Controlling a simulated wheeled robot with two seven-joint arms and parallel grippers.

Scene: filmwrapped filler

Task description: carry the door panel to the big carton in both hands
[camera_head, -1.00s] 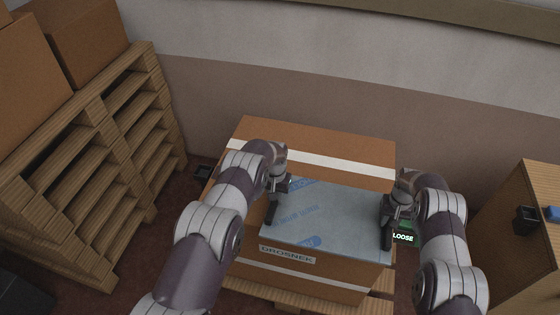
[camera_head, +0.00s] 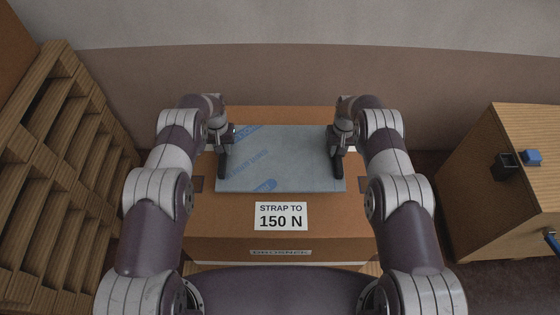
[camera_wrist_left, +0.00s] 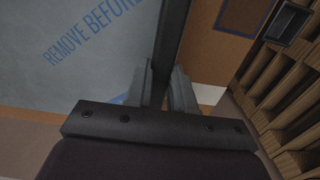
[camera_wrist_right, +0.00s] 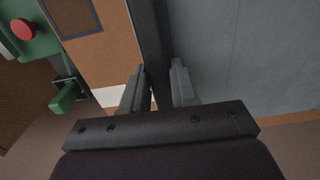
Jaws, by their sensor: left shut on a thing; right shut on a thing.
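The door panel (camera_head: 280,160) is a flat grey sheet wrapped in film with blue print. It lies level over the top of the big brown carton (camera_head: 220,222), which bears a white "STRAP TO 150 N" label. I cannot tell whether the panel touches the carton. My left gripper (camera_head: 227,155) is shut on the panel's left edge; the panel also shows in the left wrist view (camera_wrist_left: 75,60). My right gripper (camera_head: 338,155) is shut on its right edge; the panel also shows in the right wrist view (camera_wrist_right: 250,60). The carton's far part is partly hidden by panel and arms.
Wooden slatted racks (camera_head: 50,170) stand at the left. A wooden cabinet (camera_head: 490,190) at the right carries a small dark box (camera_head: 505,166) and a blue item (camera_head: 533,156). A green device with a red button (camera_wrist_right: 22,30) shows beside the carton. A wall closes off the back.

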